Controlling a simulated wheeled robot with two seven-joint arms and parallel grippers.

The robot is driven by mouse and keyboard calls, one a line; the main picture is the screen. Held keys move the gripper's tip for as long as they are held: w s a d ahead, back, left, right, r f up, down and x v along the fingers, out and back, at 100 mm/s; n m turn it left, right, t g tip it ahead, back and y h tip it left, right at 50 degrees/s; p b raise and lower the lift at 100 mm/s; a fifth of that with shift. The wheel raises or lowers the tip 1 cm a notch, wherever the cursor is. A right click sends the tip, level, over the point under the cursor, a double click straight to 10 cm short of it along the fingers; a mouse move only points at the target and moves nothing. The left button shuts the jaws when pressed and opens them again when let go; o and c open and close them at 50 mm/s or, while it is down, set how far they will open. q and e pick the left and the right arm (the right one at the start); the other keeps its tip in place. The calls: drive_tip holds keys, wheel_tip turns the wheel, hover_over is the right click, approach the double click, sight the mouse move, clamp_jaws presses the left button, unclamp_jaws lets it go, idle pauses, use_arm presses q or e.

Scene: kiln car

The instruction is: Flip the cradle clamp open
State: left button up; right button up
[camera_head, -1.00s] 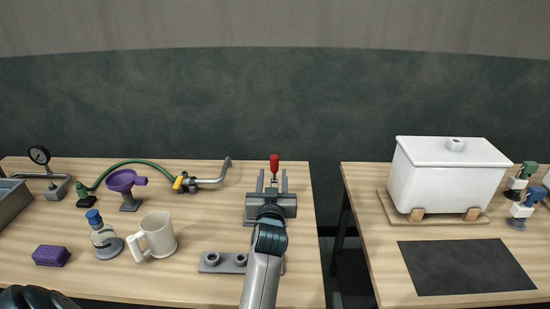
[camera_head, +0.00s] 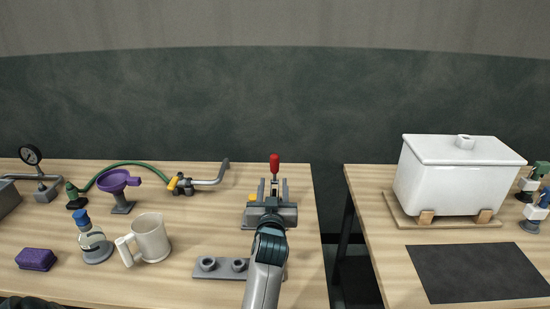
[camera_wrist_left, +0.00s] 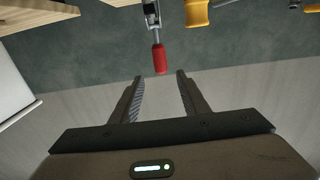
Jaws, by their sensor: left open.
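The cradle clamp's red handle (camera_head: 275,164) stands upright near the right end of the left table. In the left wrist view the red handle (camera_wrist_left: 160,60) shows on its metal arm (camera_wrist_left: 152,18), with its tip close to the gap between my fingertips. My left gripper (camera_head: 273,181) is open, with its fingers on either side of the clamp's line and nothing held; it also shows in the left wrist view (camera_wrist_left: 159,76). Its body and my arm hide most of the clamp base and cradle. My right gripper is not in view.
A grey block with round sockets (camera_head: 222,268), a cream mug (camera_head: 151,238) and a yellow-handled valve pipe (camera_head: 205,182) lie left of my arm. A yellow part (camera_head: 252,197) shows beside my gripper. A gap separates the right table with its white tank (camera_head: 450,180).

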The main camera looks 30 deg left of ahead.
sight(275, 159)
use_arm(q)
drive_tip(key=shift+w+a, duration=0.1)
drive_tip(key=shift+w, duration=0.05)
drive_tip(key=p+x, duration=0.2)
drive_tip(key=x, duration=1.3)
drive_tip(key=shift+w, duration=0.1)
drive_tip(key=shift+x, duration=0.95)
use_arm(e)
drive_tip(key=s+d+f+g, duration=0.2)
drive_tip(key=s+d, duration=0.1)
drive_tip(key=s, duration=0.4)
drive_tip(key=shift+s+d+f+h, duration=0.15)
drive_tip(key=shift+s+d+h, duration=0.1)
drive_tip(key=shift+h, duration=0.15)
